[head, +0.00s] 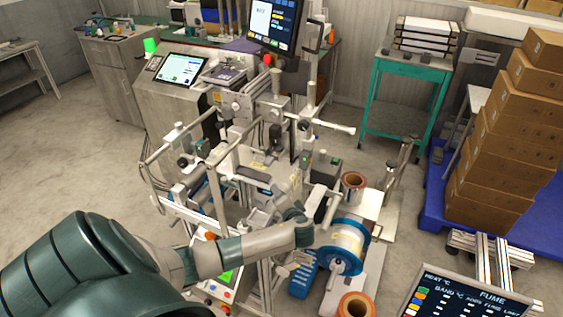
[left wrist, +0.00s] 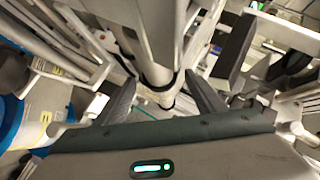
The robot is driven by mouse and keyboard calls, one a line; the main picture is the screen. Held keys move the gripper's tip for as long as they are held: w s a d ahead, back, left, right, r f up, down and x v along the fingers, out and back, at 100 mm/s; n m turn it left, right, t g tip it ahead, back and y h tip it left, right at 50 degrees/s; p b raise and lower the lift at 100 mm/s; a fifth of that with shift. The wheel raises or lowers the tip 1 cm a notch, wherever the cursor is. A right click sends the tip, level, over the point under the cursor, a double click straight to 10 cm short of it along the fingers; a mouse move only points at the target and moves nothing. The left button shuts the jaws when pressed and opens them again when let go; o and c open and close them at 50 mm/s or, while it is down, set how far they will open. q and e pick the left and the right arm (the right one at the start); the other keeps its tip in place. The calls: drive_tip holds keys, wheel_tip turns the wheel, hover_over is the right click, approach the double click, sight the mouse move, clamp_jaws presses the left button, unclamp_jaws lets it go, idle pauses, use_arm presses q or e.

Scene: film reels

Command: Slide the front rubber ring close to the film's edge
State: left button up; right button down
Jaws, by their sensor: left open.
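In the left wrist view a pale metal shaft (left wrist: 152,45) runs toward my left gripper (left wrist: 160,80). A thin dark ring (left wrist: 163,88) circles the shaft close to its near end; I take it for the front rubber ring. The gripper's two dark fingers are open, one on each side of the shaft, with gaps to it. In the head view my left arm reaches in from the left to the machine, and its gripper is small and partly hidden by the wrist. I cannot make out the film's edge on this shaft. My right gripper is not in view.
A blue-flanged reel (head: 343,247) stands just right of my left wrist. Copper-coloured rolls (head: 354,183) stand near it. Machine rails and guide bars (head: 225,160) crowd around the arm. Stacked cartons (head: 510,130) are at the right; open floor lies at the left.

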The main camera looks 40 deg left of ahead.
use_arm(q)
drive_tip(key=shift+w+a+f, duration=0.25)
drive_tip(key=shift+w+a, duration=0.1)
drive_tip(key=shift+a, duration=0.15)
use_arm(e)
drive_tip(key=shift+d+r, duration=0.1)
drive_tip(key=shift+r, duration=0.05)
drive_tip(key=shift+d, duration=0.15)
use_arm(q)
drive_tip(key=c, duration=1.5)
drive_tip(key=shift+w+a+b, duration=0.2)
drive_tip(key=shift+w+b, duration=0.2)
drive_tip(key=shift+w, duration=0.15)
drive_tip(key=o, duration=1.5)
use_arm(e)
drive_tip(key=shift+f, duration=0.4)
use_arm(q)
drive_tip(key=shift+d, duration=0.1)
